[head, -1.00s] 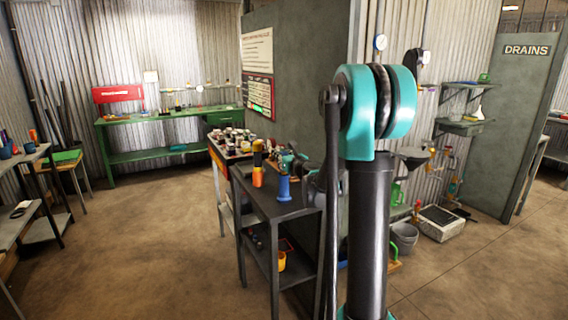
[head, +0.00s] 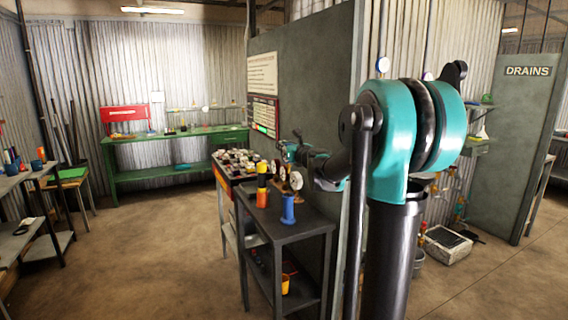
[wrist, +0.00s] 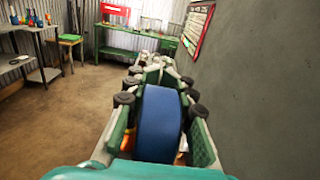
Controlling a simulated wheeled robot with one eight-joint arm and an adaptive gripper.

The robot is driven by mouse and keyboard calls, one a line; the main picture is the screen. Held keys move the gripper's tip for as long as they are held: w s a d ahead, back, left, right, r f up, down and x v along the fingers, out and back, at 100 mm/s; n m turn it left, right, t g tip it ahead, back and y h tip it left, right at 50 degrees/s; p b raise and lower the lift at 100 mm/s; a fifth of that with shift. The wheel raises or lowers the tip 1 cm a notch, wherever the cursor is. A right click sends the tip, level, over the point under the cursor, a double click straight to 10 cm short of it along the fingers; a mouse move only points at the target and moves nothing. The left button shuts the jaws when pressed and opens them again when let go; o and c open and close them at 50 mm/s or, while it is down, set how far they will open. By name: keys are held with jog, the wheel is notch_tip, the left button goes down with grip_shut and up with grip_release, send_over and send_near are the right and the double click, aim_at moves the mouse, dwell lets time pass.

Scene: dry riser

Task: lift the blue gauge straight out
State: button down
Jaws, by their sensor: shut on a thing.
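In the wrist view my gripper (wrist: 157,82) is shut on the blue gauge (wrist: 160,122), a thick rounded blue body between the two green jaws. Its far end and underside are hidden by the jaws. In the head view my gripper (head: 296,151) is above the small dark table, partly hidden by my arm. Below it a blue upright piece (head: 288,208) stands on the tabletop, with a white dial (head: 296,180) just above it. I cannot tell whether this piece is part of the held gauge.
An orange piece with a yellow top (head: 262,186) stands left on the dark table (head: 300,231). A tray of small parts (head: 237,163) is behind. The grey partition wall (head: 318,85) is close on the right. Floor on the left is open.

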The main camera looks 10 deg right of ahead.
notch_tip(320, 180, up, 8)
jog(key=shift+f, duration=0.25)
jog(key=shift+s+r, duration=0.1)
jog(key=shift+r, duration=0.2)
jog(key=shift+s+r, duration=0.15)
jog(key=shift+s, duration=0.25)
jog(key=s, duration=0.8)
jog(key=shift+r, duration=0.2)
